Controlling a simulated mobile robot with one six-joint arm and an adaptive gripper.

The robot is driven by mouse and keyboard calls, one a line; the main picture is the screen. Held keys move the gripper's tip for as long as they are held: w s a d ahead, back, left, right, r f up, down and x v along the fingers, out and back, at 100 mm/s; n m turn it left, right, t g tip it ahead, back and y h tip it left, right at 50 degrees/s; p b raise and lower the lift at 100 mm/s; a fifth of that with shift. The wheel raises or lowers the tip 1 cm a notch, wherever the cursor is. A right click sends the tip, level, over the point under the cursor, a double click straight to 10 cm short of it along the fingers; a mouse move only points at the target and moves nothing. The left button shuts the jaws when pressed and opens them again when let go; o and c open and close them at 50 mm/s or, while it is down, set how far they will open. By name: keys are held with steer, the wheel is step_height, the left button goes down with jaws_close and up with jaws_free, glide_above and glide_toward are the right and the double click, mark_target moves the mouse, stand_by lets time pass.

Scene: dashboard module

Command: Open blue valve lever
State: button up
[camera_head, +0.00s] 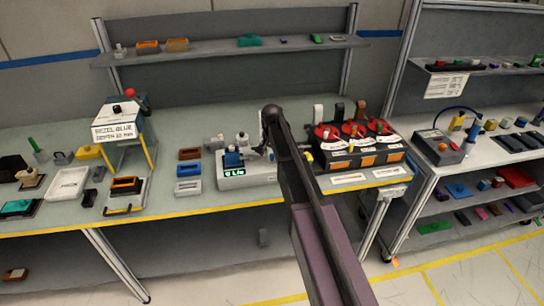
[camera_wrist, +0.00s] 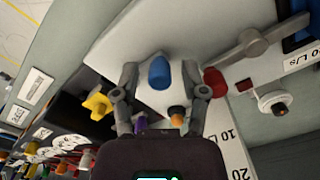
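My gripper (camera_wrist: 159,80) is open in the wrist view, with one finger on each side of a rounded blue knob (camera_wrist: 158,72) against a pale module surface. The knob looks like the blue valve lever's handle. It shows between the fingertips with gaps on both sides, and I cannot tell its depth. A red knob (camera_wrist: 214,82) is just right of the right finger. In the head view, the grey module (camera_head: 262,174) with a green display stands mid-bench and has a blue part (camera_head: 233,158) on top. My arm hides the module's right side there.
A grey lever (camera_wrist: 255,45) and a round white fitting (camera_wrist: 275,102) lie right of my gripper. A yellow knob (camera_wrist: 98,103) is at its left. The black unit with red discs (camera_head: 355,145) stands right of the module. Small trays (camera_head: 188,170) lie left of it.

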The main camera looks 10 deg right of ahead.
jaws_close()
steer(key=shift+s+n, duration=0.15)
steer(key=shift+n, duration=0.15)
steer(key=n, duration=0.1)
steer(key=s+n, duration=0.1)
steer(key=n, duration=0.1)
steer(key=shift+s+d, duration=0.1)
steer(key=shift+d, duration=0.05)
steer(key=n, duration=0.2)
steer(key=s+n, duration=0.1)
steer(key=shift+s+d+n, duration=0.1)
steer(key=shift+d+n, duration=0.2)
steer(key=shift+n, duration=0.1)
steer(key=n, duration=0.1)
steer(key=d+n, duration=0.1)
steer(key=n, duration=0.1)
steer(key=s+n, duration=0.1)
steer(key=n, duration=0.1)
steer(key=shift+s+d, duration=0.1)
steer(key=shift+d, duration=0.2)
steer(key=n, duration=0.2)
steer(key=d+n, duration=0.1)
steer(key=n, duration=0.2)
steer(key=shift+s+d+n, duration=0.2)
steer(key=shift+d+n, duration=0.1)
steer(key=shift+d, duration=0.05)
